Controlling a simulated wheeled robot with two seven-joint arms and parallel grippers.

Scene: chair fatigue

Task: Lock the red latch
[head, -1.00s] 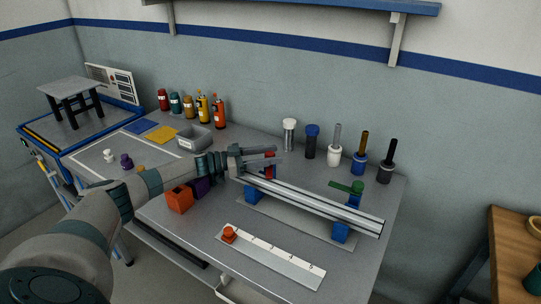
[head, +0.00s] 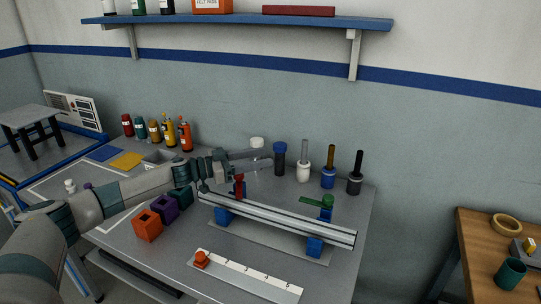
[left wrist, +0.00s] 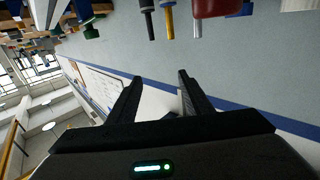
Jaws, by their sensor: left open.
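The red latch (head: 239,184) stands at the left end of a silver rail (head: 285,221), on a blue support (head: 222,215). Its upper part is close below my left gripper and partly hidden. My left gripper (head: 270,158) is open, above and slightly right of the latch in the picture, with nothing visible between its fingers. Its open fingers also show in the left wrist view (left wrist: 160,82). A red shape (left wrist: 215,8) at the top edge there may be the latch; I cannot tell. My right gripper is not in view.
A green latch (head: 326,201) is at the rail's right end. Tool holders (head: 328,177) stand behind the rail. A numbered white strip (head: 250,274) lies in front.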

